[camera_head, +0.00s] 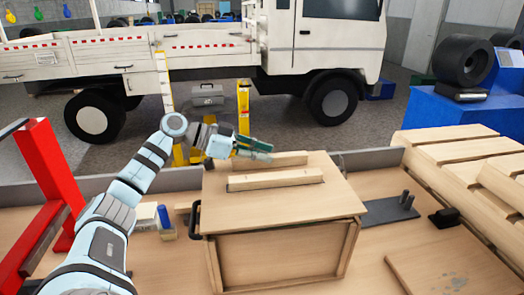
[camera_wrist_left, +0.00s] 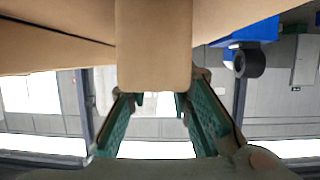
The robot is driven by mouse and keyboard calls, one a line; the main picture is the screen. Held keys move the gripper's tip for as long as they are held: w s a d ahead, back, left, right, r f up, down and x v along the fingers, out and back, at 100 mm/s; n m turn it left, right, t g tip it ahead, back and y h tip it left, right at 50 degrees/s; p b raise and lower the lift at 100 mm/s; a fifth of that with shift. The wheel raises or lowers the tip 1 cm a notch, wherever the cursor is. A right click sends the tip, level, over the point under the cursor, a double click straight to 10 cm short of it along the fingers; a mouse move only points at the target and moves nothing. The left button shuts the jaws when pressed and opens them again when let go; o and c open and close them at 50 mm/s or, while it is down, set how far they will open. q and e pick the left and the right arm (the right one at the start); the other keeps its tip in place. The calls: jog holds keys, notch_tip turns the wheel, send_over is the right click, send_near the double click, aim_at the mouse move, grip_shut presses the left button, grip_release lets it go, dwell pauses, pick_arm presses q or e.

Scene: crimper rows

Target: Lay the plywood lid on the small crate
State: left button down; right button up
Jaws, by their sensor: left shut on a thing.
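The plywood lid (camera_head: 285,203) is a flat light-wood panel with two battens, and it lies over the top of the small crate (camera_head: 285,258). Its edges run close to the crate's rim; a sliver of rim shows at the front right. I cannot tell whether it rests fully or sits slightly above. My left gripper (camera_head: 258,149) is at the far side of the lid, by the far batten (camera_head: 275,160). In the left wrist view, the gripper (camera_wrist_left: 155,105) is shut on a wooden piece of the lid (camera_wrist_left: 153,45), between its green fingers. The crate's inside is hidden.
A slatted wooden pallet or crate (camera_head: 450,160) stands at the right. A flat board (camera_head: 450,265) lies at the front right, near a grey plate with pegs (camera_head: 388,210). A red frame (camera_head: 45,180) stands at the left. Small items (camera_head: 160,220) lie left of the crate.

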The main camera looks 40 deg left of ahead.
aim_at(235, 158)
pick_arm(q)
jog(key=shift+f, duration=0.65)
jog(key=shift+w+f, duration=0.15)
jog(key=shift+w, duration=0.05)
jog(key=shift+s+b, duration=0.1)
jog(key=shift+b, duration=0.2)
jog(key=shift+f+b, duration=0.3)
jog(key=shift+f, duration=0.1)
jog(key=c, duration=1.4)
grip_release()
jog(key=shift+d, duration=0.1)
jog(key=shift+o, duration=0.2)
jog(key=v, duration=0.7)
jog(key=shift+s+a+r, duration=0.15)
jog(key=shift+s+a, duration=0.05)
jog(key=shift+w, duration=0.1)
